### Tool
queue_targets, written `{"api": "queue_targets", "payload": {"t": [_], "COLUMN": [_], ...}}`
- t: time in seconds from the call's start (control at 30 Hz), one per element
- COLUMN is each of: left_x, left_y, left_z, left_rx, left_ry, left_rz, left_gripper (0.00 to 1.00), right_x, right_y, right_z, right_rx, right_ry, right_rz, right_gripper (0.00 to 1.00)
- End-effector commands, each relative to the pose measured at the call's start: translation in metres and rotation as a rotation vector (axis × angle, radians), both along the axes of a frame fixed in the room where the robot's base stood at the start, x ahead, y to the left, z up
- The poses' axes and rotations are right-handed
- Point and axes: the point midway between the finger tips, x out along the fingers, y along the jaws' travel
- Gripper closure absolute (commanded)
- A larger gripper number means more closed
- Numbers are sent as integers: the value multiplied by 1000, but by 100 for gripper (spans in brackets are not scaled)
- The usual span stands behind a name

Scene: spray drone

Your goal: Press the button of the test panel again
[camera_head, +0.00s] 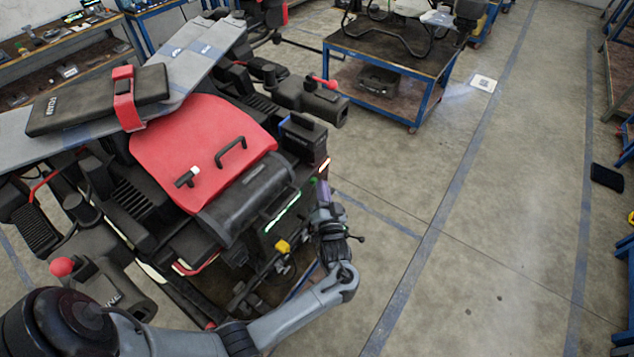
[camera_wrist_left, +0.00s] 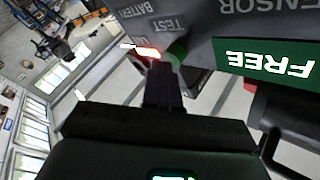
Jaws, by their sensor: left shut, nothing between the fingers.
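The test panel (camera_wrist_left: 205,35) is a dark face on the drone's side, with upside-down lettering that includes "TEST" and "BATTERY" in the left wrist view. Its round green button (camera_wrist_left: 178,52) sits beside a glowing red-white light strip (camera_wrist_left: 146,51). In the head view the strip (camera_head: 325,164) shows at the drone's right corner. My left gripper (camera_head: 322,188) is shut and empty, pointing at the panel from the right. In the left wrist view its fingertips (camera_wrist_left: 160,68) are right by the button; I cannot tell whether they touch it. My right gripper is not in view.
A lit green "FREE" sign (camera_wrist_left: 268,60) is beside the button. The drone's red cover (camera_head: 195,140) and black arms fill the left. A blue-framed cart (camera_head: 410,105) stands at the back. The floor on the right is mostly clear.

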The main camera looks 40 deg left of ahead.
Motion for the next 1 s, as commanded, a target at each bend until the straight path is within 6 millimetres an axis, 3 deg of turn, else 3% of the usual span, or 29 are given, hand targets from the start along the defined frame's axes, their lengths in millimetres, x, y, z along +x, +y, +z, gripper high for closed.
{"api": "queue_targets", "payload": {"t": [0.23, 0.7, 1.0], "left_x": [1, 9, 10], "left_y": [-8, -51, -60], "left_z": [-1, -1, 0], "left_rx": [-2, -2, 0], "left_ry": [0, -1, 0], "left_rz": [0, -2, 0], "left_gripper": [100, 100, 100], "right_x": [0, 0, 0], "right_y": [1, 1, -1], "right_z": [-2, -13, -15], "right_rx": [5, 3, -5], "right_ry": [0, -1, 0], "right_rz": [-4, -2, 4], "right_gripper": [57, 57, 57]}}
